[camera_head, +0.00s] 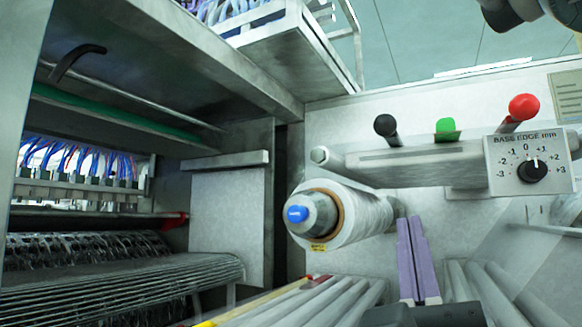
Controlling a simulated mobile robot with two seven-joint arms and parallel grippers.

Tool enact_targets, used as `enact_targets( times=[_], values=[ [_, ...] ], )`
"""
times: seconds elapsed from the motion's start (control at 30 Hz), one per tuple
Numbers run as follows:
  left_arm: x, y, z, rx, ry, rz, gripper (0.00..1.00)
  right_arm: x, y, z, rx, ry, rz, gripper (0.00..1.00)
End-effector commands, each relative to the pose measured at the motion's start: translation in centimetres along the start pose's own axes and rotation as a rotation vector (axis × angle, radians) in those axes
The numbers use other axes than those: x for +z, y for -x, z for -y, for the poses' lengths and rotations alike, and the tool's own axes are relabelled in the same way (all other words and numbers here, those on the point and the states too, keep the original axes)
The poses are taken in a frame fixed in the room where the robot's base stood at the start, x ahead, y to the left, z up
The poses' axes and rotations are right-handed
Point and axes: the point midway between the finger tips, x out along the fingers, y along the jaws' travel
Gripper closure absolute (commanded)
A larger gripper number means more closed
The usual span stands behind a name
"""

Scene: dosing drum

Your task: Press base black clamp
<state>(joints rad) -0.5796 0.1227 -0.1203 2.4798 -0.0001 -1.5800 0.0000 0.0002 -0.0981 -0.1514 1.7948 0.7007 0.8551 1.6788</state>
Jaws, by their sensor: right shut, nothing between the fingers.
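The black clamp (385,125) is a lever with a round black knob. It stands upright on the left part of a grey horizontal bar on the pale machine panel. My right gripper (410,222) shows its two purple fingers pointing up, closed together with nothing between them. Its tips are below the bar, lower and a little to the right of the black clamp, and appear apart from it. My left gripper is not in view.
A green button (447,129) and a red-knobbed lever (523,107) sit to the right on the same bar. A dial box marked BASE EDGE (531,165) is at its right end. A film roll (350,214) is left of my fingers. Rollers (325,302) run along the bottom.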

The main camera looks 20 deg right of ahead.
Motion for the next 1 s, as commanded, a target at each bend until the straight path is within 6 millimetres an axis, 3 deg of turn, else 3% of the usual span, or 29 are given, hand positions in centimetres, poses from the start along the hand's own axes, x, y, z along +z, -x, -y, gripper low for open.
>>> enact_targets(
  times=[0.27, 0.7, 1.0],
  values=[
    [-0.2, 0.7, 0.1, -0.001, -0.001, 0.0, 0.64, 0.2, -1.2, 0.0, 0.001, 0.003, 0.002, 1.0],
    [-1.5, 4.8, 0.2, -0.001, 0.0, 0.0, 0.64, 0.5, -10.2, 0.1, 0.001, 0.004, 0.003, 1.0],
    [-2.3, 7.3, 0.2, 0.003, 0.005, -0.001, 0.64, 2.8, -12.7, 0.0, 0.003, 0.004, 0.001, 1.0]
  ],
)
